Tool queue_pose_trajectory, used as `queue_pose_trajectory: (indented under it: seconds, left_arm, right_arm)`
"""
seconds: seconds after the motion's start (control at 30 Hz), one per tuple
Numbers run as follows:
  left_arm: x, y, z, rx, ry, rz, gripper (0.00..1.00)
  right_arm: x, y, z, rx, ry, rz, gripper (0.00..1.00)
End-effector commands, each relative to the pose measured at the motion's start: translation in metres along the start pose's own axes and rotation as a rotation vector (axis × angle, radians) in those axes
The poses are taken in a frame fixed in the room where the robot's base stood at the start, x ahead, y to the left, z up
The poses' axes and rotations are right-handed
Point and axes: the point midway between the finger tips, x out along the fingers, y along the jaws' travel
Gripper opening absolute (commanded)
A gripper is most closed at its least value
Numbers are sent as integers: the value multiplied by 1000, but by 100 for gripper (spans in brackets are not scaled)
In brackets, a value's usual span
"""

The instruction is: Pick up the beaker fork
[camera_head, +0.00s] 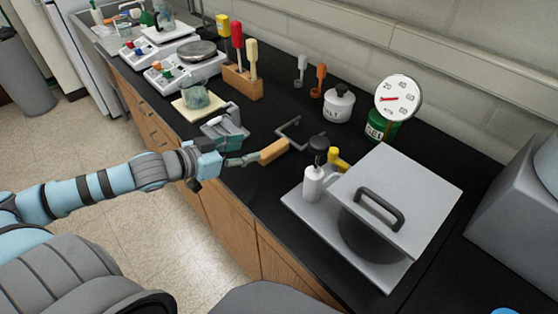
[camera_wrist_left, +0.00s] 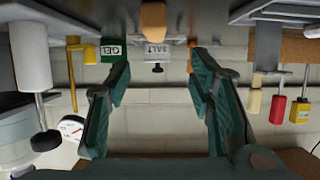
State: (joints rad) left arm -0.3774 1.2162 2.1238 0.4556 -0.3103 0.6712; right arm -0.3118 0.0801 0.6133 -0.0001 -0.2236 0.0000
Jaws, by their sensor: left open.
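The beaker fork lies on the black bench top in the head view, with its tan-orange handle (camera_head: 273,151) toward my left gripper and its dark metal prongs (camera_head: 296,130) pointing away. My left gripper (camera_head: 248,158) is open and empty, with its fingertips just short of the handle's near end. In the left wrist view, which is upside down, the handle end (camera_wrist_left: 152,22) shows ahead, between the directions of the two spread teal fingers (camera_wrist_left: 160,72). The prongs are hard to make out there. My right gripper is not in view.
A grey metal stand (camera_head: 226,123) sits close to the left gripper. Behind are a salt jar (camera_head: 338,104), a green jar (camera_head: 381,126) and a wooden tool block (camera_head: 242,82).

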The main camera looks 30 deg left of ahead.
Motion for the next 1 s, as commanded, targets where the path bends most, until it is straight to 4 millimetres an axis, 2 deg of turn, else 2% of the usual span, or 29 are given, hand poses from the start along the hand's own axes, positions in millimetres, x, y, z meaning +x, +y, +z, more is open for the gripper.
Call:
queue_pose_trajectory:
  seconds: [0.03,0.17,0.3,0.47,0.7,0.93,0.97,1.0]
  left_arm:
    - [12,0,12,1,6,-3,48]
    - [32,1,10,-1,8,2,48]
    - [46,0,2,-7,6,-2,48]
    - [58,3,0,-6,5,5,48]
    - [98,10,2,-6,4,5,48]
    - [102,10,2,0,-1,4,48]
    - [102,10,2,0,-1,4,47]
    - [102,10,2,0,-1,4,40]
  right_arm:
    - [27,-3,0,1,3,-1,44]
    - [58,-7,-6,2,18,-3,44]
    - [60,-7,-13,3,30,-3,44]
    - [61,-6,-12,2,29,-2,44]
    - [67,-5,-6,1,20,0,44]
    - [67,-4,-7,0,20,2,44]
    - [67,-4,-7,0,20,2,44]
    - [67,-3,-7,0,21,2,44]
